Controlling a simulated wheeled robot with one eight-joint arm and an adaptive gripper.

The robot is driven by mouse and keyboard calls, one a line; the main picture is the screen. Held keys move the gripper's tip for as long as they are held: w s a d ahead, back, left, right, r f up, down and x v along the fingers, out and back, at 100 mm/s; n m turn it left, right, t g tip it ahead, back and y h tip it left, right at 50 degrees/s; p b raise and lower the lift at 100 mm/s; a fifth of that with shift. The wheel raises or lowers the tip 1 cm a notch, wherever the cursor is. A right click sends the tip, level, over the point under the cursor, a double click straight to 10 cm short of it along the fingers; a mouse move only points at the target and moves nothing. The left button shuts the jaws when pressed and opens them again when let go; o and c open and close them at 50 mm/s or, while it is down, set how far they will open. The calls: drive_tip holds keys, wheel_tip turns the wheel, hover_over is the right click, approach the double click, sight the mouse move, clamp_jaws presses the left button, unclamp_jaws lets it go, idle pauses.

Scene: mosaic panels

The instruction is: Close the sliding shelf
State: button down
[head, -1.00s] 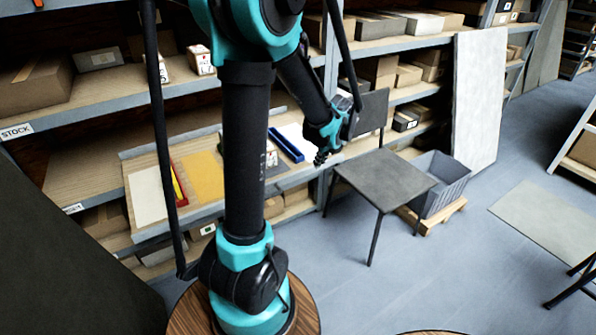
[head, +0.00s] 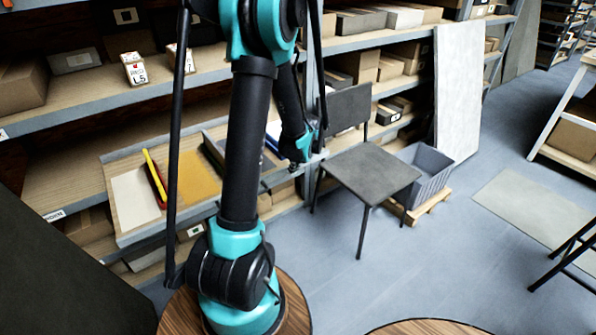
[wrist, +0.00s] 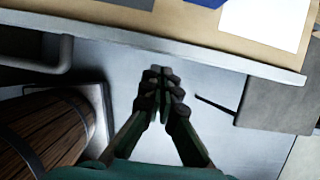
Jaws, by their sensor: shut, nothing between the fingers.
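The sliding shelf (head: 160,232) is a light wood board with a grey front edge, pulled out from the rack at the left in the head view. A white sheet, a red and yellow bar and an ochre sheet lie on it. My arm hides part of its right half. In the wrist view the shelf's front edge (wrist: 200,58) crosses the top of the picture. My gripper (head: 297,166) is by the shelf's right end in the head view. In the wrist view its fingertips (wrist: 160,72) are together and empty, just outside the front edge. I cannot tell whether they touch it.
A dark chair (head: 362,172) stands right of the shelf, near my gripper. A grey crate (head: 428,185) sits on a small pallet behind it. A wooden barrel (wrist: 45,130) shows left in the wrist view. Grey floor (head: 480,250) is open to the right.

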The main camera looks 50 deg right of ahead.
drive_tip(key=shift+w+d, duration=0.1)
drive_tip(key=shift+w, duration=0.5)
drive_tip(key=shift+w, duration=0.15)
